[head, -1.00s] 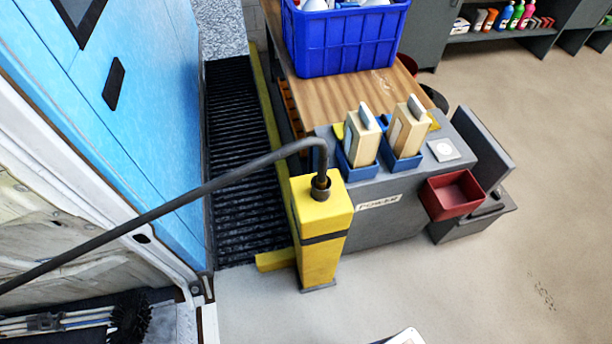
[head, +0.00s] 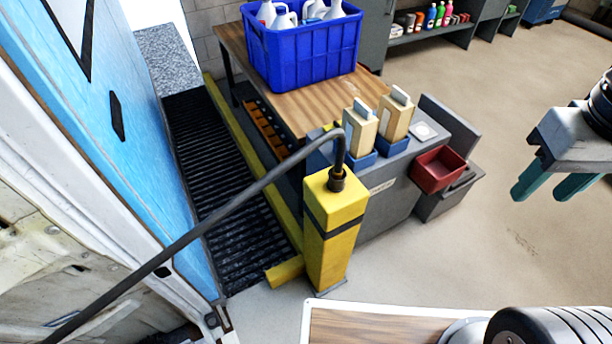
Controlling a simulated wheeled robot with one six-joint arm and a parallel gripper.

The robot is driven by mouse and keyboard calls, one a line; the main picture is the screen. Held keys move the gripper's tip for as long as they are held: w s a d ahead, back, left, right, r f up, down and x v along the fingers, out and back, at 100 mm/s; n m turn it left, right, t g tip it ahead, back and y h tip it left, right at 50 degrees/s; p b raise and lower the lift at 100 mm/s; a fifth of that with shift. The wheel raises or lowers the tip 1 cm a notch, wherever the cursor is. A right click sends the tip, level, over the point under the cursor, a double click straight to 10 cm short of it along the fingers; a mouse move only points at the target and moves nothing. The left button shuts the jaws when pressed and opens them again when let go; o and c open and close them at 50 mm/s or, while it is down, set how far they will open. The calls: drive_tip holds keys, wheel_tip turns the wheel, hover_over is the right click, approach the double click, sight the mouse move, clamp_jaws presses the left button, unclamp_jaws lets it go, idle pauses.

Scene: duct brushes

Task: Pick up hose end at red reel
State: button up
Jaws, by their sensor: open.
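No red reel shows in the head view, and I cannot make out a hose end at one. A dark hose or bar (head: 235,195) runs from the lower left up to the right and bends down into a collar on top of a yellow post (head: 327,240). My gripper (head: 541,194) is at the right edge, with two teal fingers apart and nothing between them. It hangs over the floor, well to the right of the post and apart from it.
A blue crate (head: 305,58) of white bottles stands on a wooden bench (head: 232,42). A grey cabinet (head: 385,205) carries two beige handheld units and a red bin (head: 438,169). A blue van door (head: 100,60) is at left. The floor (head: 480,260) at right is open.

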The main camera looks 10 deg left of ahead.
drive_tip(key=w+a+f+n+t+h, duration=0.1)
drive_tip(key=w+a+f+n+h, duration=0.4)
drive_tip(key=w+n, duration=0.3)
drive_tip(key=w+a+f+n+t+h, duration=0.1)
drive_tip(key=w+a+f+n+h, duration=0.2)
drive_tip(key=w+f+n+h, duration=0.35)
drive_tip(key=n+t+y, duration=0.4)
drive_tip(key=n+t, duration=0.9)
drive_tip(key=n, duration=0.2)
approach(338, 154)
drive_tip(key=x, duration=1.1)
drive_tip(key=shift+f, duration=0.1)
clamp_jaws()
